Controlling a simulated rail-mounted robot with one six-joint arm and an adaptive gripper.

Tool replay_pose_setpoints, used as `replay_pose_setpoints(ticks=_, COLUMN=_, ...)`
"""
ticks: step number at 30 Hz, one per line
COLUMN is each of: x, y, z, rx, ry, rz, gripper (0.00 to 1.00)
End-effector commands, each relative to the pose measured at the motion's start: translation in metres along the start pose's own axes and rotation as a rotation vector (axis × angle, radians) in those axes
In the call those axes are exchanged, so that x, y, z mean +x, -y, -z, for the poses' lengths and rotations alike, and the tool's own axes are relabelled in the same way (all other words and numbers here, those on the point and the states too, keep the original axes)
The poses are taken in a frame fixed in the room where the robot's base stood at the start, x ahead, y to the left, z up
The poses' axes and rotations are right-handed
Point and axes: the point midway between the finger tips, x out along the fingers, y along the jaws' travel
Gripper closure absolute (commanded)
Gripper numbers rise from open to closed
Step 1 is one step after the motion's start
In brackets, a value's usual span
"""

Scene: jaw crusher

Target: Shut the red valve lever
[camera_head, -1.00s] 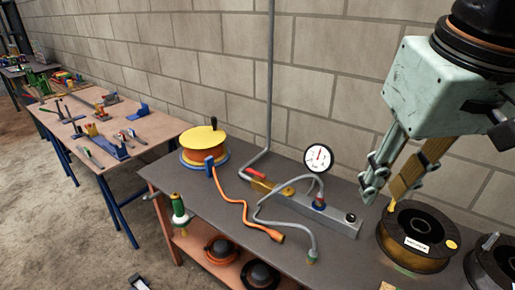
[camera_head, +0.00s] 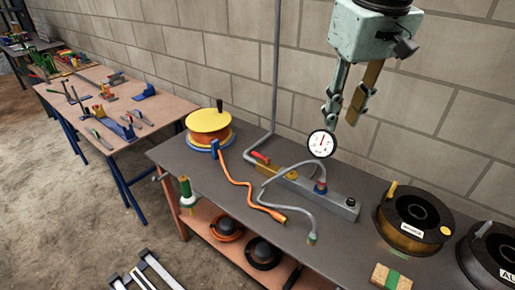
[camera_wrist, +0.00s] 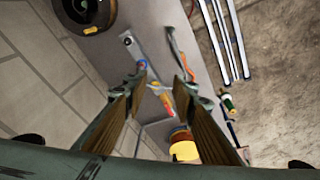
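The red valve lever (camera_head: 261,157) is a short red handle at the left end of a grey manifold bar (camera_head: 335,198), beside a brass fitting (camera_head: 291,174) and the grey wall pipe. In the wrist view the lever (camera_wrist: 167,103) shows small between my fingers, beyond their tips. My gripper (camera_head: 340,112) hangs in the air above the bench, right of the lever and behind the round white pressure gauge (camera_head: 321,143). Its two fingers are apart, with nothing between them. The gripper also shows open in the wrist view (camera_wrist: 160,82).
A grey hose (camera_head: 283,188) and an orange cable (camera_head: 238,182) lie on the bench near the bar. A yellow-topped reel (camera_head: 209,122) stands left of the lever. Black spools (camera_head: 413,222) stand at the right. The brick wall is close behind.

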Motion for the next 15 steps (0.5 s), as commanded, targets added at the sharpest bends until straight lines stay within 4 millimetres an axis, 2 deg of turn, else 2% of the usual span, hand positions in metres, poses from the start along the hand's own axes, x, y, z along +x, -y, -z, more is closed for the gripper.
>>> replay_pose_setpoints(ticks=15, x=0.027, y=0.000, z=0.088, rx=-0.115, ry=0.038, rz=0.019, gripper=0.75)
